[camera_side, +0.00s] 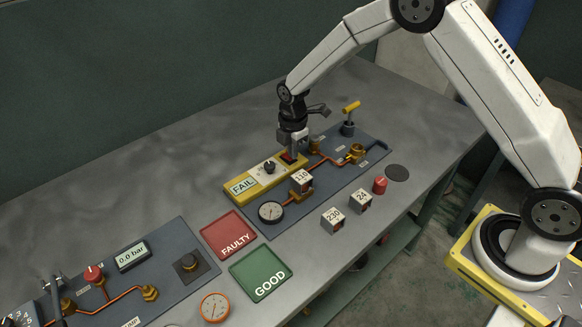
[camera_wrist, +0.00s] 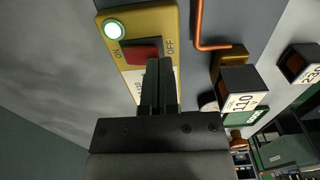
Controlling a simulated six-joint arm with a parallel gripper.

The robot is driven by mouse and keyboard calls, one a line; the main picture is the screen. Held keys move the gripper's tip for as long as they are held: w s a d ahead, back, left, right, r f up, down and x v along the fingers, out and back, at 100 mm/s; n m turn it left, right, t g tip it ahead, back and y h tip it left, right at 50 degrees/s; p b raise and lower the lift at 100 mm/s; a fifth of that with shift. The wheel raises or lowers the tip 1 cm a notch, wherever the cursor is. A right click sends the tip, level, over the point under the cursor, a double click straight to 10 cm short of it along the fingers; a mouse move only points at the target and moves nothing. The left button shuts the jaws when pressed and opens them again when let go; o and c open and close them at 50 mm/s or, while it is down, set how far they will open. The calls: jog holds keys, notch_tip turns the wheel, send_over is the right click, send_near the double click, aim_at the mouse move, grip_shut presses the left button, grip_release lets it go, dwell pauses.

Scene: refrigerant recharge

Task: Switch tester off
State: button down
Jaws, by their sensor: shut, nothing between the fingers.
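The yellow tester (camera_side: 238,191) lies on the grey panel, with FAIL on its display (camera_side: 243,185) and a black knob (camera_side: 269,167). Its red rocker switch (camera_wrist: 140,52) sits between the labels ON and OFF in the wrist view. A round green lamp (camera_wrist: 115,30) beside the ON end looks lit. My gripper (camera_side: 291,153) is over the switch end of the tester. In the wrist view, my shut, empty fingers (camera_wrist: 159,63) overlap the OFF side of the red switch and hide part of it. I cannot tell whether they touch it.
A block marked 110 (camera_side: 301,182) stands close beside the tester. Blocks 230 (camera_side: 333,220) and 24 (camera_side: 361,201) and a red cylinder (camera_side: 380,186) stand nearer the table edge. A yellow-handled valve (camera_side: 350,112) rises behind. FAULTY (camera_side: 228,234) and GOOD (camera_side: 261,273) trays are empty.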

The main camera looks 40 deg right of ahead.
jog(key=shift+f, duration=0.45)
dwell(0.6)
jog(key=shift+r, duration=3)
jog(key=s+d+r+m+t, duration=0.1)
jog(key=s+r+m, duration=0.1)
jog(key=s+m, duration=0.7)
jog(key=s+d+r+m+t, duration=0.1)
jog(key=s+d+r+m, duration=0.1)
jog(key=s+m, duration=0.7)
jog(key=s+r, duration=0.1)
jog(key=s, duration=0.3)
jog(key=shift+s+d+r+t, duration=0.15)
jog(key=shift+s+r+t, duration=0.05)
jog(key=shift+r+t, duration=0.15)
